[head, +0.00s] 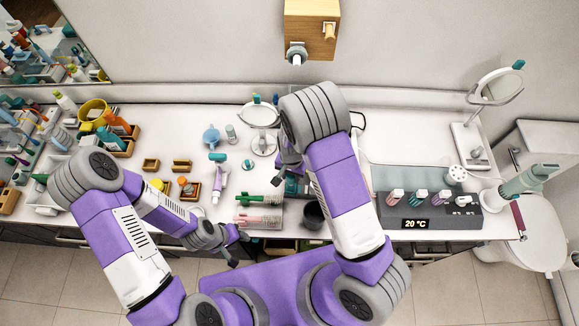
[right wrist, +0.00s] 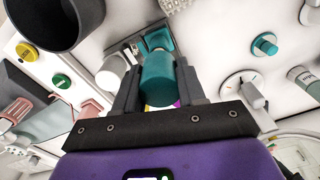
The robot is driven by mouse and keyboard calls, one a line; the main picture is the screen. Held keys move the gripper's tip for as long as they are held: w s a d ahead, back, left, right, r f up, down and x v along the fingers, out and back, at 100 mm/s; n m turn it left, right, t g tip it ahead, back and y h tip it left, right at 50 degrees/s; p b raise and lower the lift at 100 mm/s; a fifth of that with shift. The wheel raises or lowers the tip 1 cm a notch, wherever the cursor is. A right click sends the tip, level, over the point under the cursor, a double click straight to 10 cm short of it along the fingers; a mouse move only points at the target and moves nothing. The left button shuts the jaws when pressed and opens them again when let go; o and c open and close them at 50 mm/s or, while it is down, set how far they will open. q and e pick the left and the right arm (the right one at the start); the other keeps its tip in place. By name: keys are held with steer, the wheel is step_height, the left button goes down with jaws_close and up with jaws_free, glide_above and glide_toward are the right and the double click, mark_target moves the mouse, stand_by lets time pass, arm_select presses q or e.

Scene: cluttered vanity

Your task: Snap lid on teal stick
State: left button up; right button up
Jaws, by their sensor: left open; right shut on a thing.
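My right gripper (right wrist: 157,95) is shut on a teal cylinder (right wrist: 158,80), which looks like the teal stick. Its lower part is hidden between the fingers, and a darker teal piece shows beyond it. In the head view my right gripper (head: 289,172) is over the counter's middle, mostly hidden by its arm. A small round teal piece (right wrist: 265,47), perhaps the lid, sits apart from the gripper on the white counter; it also shows in the head view (head: 247,164). My left gripper (head: 238,249) is open and empty at the counter's front edge.
A clear organizer (head: 262,213) and a dark cup (head: 313,214) are at the front. A purple tube (head: 219,181) lies to the left. Clutter fills the far left.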

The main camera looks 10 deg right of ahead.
steer(key=shift+s+f+b, duration=0.1)
steer(key=shift+f+b, duration=0.9)
steer(key=shift+f, duration=0.35)
steer(key=shift+f+b, duration=1.4)
steer(key=shift+f, duration=0.4)
steer(key=shift+f, duration=0.15)
steer(key=o, duration=1.6)
steer(key=shift+c, duration=0.2)
steer(key=shift+r+p, duration=2.6)
steer(key=shift+r, duration=0.95)
